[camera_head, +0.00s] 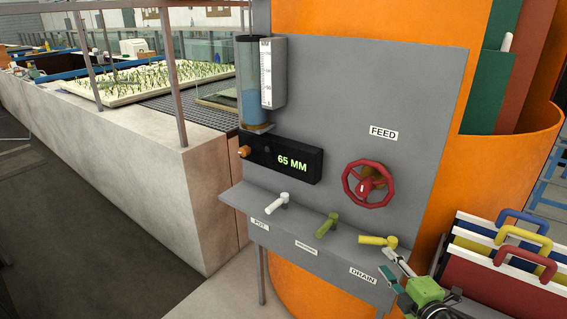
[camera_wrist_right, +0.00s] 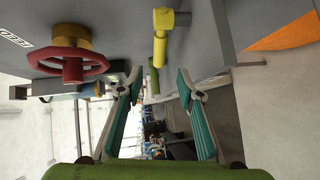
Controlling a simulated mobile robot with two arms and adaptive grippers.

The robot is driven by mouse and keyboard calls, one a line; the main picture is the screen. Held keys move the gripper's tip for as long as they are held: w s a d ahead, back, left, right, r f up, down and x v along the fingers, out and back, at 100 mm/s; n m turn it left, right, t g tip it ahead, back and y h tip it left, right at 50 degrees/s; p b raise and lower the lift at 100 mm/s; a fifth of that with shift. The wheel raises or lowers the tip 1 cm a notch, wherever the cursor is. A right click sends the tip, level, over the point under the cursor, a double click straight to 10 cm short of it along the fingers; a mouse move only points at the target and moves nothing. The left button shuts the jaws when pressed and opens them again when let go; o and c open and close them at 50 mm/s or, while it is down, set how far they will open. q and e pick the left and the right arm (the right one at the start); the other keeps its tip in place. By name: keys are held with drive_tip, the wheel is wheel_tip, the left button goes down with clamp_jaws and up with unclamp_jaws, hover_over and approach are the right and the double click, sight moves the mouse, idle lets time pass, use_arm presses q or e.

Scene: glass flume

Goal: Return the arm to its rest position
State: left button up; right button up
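My right gripper (camera_head: 390,264) is at the lower right of the head view, just below and right of the yellow lever (camera_head: 378,240) over the DRAIN label. In the right wrist view its two teal-padded fingers (camera_wrist_right: 159,82) stand apart with nothing held between them. The yellow lever (camera_wrist_right: 160,38) shows ahead at the top centre there; I cannot tell how wide the gap to it is. My left gripper is in neither view.
A grey panel (camera_head: 330,110) carries a red FEED wheel (camera_head: 369,185), a 65 MM display (camera_head: 292,162), a white lever (camera_head: 277,203) and a green lever (camera_head: 327,225). Folders with coloured handles (camera_head: 524,238) stand close right of my gripper. Dark floor (camera_head: 70,230) is open at left.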

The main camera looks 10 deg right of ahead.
drive_tip(key=s+a+f+m+g, duration=0.3)
drive_tip(key=s+a+m+g, duration=0.15)
drive_tip(key=s+a, duration=0.35)
drive_tip(key=s+a+f+m+g, duration=0.4)
drive_tip(key=s+a+m, duration=0.2)
drive_tip(key=s, duration=0.5)
drive_tip(key=s+a+f+m+g, duration=0.3)
drive_tip(key=s+a+m+g, duration=0.15)
drive_tip(key=s+a, duration=0.35)
drive_tip(key=s+d+f, duration=0.1)
drive_tip(key=s+f, duration=0.1)
drive_tip(key=f, duration=1.2)
drive_tip(key=s+f, duration=0.2)
drive_tip(key=f, duration=1.3)
drive_tip(key=s+d+f+g+b, duration=0.1)
drive_tip(key=s+d+f+g, duration=0.1)
drive_tip(key=s+f, duration=1.2)
drive_tip(key=shift+s+d+f+b, duration=0.35)
drive_tip(key=shift+s+d, duration=0.2)
drive_tip(key=shift+s, duration=0.6)
